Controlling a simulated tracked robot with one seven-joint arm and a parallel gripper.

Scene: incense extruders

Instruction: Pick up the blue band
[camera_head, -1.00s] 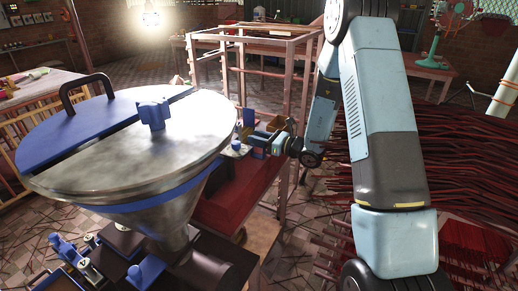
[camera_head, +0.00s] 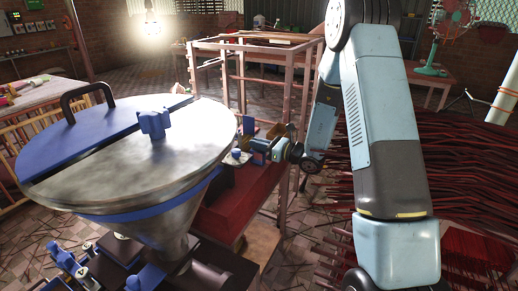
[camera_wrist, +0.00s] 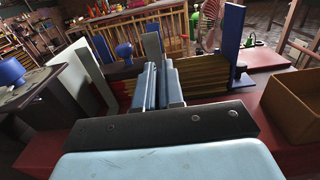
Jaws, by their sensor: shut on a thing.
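In the wrist view, my gripper (camera_wrist: 160,84) has its two pale blue fingers close together. A thin darker blue strip (camera_wrist: 160,92) shows between them; this looks like the blue band, mostly hidden by the fingers. Just beyond the fingertips stands a grey upright plate (camera_wrist: 153,45), with a bundle of yellowish sticks (camera_wrist: 205,73) behind and to the right. In the head view, my gripper (camera_head: 254,145) is small, just right of the big metal hopper, over the red bench. The band cannot be made out there.
The large hopper (camera_head: 120,185) with a blue half lid fills the left. In the wrist view, a blue upright plate (camera_wrist: 232,38) stands right of the sticks, and an open brown box (camera_wrist: 295,105) sits at the right. A blue knob (camera_wrist: 125,50) stands left of the fingers.

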